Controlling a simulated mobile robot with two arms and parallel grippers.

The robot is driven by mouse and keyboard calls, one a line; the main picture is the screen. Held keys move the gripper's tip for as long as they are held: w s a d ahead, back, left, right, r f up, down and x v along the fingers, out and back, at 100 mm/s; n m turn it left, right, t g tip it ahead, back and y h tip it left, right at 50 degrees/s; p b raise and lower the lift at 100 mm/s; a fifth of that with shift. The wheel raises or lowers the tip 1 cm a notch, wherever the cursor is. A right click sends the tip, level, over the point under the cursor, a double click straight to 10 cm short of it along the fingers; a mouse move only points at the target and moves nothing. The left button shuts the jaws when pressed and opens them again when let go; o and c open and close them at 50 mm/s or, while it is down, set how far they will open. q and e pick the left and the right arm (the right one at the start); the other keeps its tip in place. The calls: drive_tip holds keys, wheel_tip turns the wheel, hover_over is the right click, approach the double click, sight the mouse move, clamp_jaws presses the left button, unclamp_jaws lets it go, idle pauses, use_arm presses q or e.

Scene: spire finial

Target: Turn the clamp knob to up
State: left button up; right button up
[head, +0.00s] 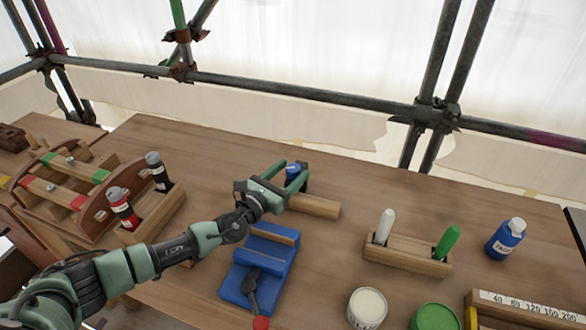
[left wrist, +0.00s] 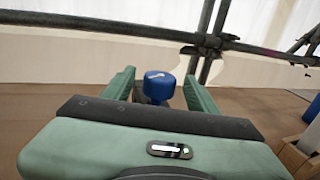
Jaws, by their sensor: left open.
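A blue knob (head: 292,170) stands beyond the blue vise, near a wooden block (head: 315,206). In the left wrist view the blue knob (left wrist: 158,89) shows a white mark on its top, lying roughly sideways with a slight tilt. My left gripper (head: 287,177) is open at the knob, with one finger on each side. In the left wrist view the left gripper (left wrist: 159,80) shows gaps between both fingers and the knob. The knob's lower part is hidden by the gripper. My right gripper is not in view.
A wooden holder (head: 405,252) carries a white and a green marker. A blue bottle (head: 505,238) and paint cans (head: 367,308) stand right. A wooden tool caddy (head: 150,208) stands left. Scaffold pipes cross behind.

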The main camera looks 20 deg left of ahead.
use_arm(q)
drive_tip(key=shift+x, duration=0.75)
